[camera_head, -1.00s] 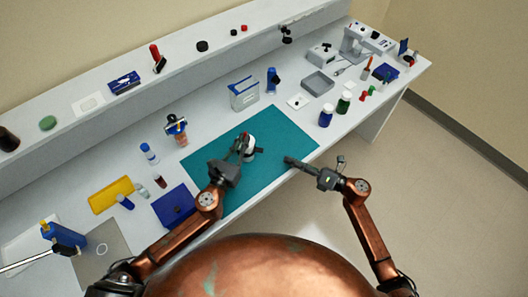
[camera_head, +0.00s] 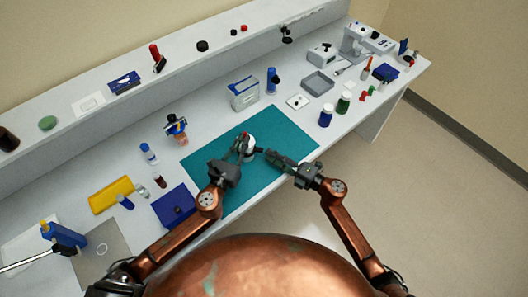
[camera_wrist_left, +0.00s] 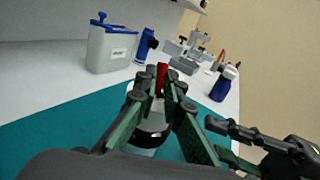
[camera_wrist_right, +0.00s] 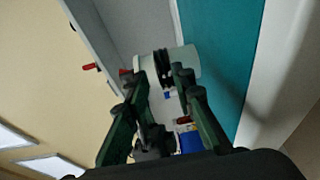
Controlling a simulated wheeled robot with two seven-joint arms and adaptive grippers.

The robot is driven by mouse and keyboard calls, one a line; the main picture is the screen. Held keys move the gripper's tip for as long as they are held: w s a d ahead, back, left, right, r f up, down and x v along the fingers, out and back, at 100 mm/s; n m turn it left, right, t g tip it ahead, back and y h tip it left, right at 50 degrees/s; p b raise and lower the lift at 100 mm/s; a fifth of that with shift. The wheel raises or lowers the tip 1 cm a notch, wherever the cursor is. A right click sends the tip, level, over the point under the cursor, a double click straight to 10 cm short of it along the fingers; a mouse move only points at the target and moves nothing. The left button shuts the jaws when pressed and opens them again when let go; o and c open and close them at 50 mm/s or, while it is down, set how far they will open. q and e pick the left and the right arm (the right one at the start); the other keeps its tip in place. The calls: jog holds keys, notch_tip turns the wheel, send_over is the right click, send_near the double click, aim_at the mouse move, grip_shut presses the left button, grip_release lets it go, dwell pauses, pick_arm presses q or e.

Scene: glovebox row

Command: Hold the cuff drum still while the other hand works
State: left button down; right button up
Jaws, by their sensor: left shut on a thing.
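The cuff drum (camera_head: 250,149), white with a dark band, stands on the teal mat (camera_head: 285,135). It also shows in the left wrist view (camera_wrist_left: 146,141) and the right wrist view (camera_wrist_right: 184,63). My left gripper (camera_head: 241,146) is shut on the drum, its fingers hiding part of it. A red piece (camera_wrist_left: 162,76) shows at the fingertips in the left wrist view. My right gripper (camera_head: 267,153) is open and empty, with its fingertips close to the drum's right side. I cannot tell whether they touch it.
Blue (camera_head: 326,116) and green (camera_head: 343,103) bottles stand to the right. The front right of the mat is clear.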

jog(key=shift+x, duration=2.05)
jog(key=shift+c, duration=0.2)
grip_shut()
